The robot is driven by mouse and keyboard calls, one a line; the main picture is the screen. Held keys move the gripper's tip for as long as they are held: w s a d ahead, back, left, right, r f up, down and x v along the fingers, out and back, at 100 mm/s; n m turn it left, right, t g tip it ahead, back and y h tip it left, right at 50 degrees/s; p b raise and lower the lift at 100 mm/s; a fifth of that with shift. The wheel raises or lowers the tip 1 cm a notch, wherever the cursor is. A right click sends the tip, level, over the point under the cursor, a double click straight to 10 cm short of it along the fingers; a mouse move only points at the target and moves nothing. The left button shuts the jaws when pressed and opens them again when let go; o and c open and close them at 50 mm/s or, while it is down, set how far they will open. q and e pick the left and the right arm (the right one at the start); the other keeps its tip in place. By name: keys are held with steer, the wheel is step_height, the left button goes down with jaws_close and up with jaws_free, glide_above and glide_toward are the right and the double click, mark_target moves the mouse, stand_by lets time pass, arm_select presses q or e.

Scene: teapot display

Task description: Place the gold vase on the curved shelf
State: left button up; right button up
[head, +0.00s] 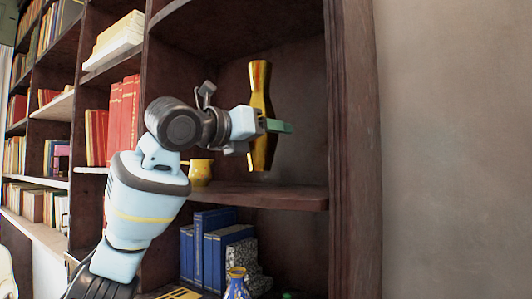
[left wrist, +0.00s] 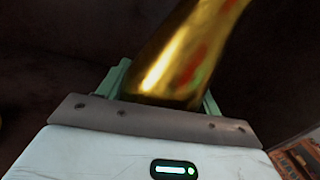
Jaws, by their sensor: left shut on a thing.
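The gold vase (head: 261,83) is upright in the head view, held above the curved shelf (head: 285,198). My left gripper (head: 276,126) is shut on the vase around its middle, with a green finger showing in front of it. In the left wrist view the gold vase (left wrist: 185,62) fills the space between the green fingers of the left gripper (left wrist: 165,92). A small gap seems to show between the vase's base and the shelf, but I cannot tell for certain whether they touch. My right gripper is not in view.
A yellow mug (head: 200,173) stands on the same shelf, left of the vase. Blue books (head: 205,245) and a blue vase (head: 236,284) are on the shelf below. Red books (head: 124,115) stand at the left. A wooden side panel (head: 350,130) bounds the right.

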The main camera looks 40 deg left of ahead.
mark_target(263, 151)
arm_select(q)
steer(key=shift+f, duration=1.6)
steer(key=shift+f, duration=0.1)
steer(key=o, duration=1.4)
steer(key=shift+f, duration=0.1)
steer(key=shift+s+a, duration=0.1)
steer(key=shift+s, duration=0.2)
steer(key=s+a, duration=0.1)
steer(key=s, duration=1)
steer(key=shift+s+a, duration=0.15)
steer(key=shift+s, duration=0.05)
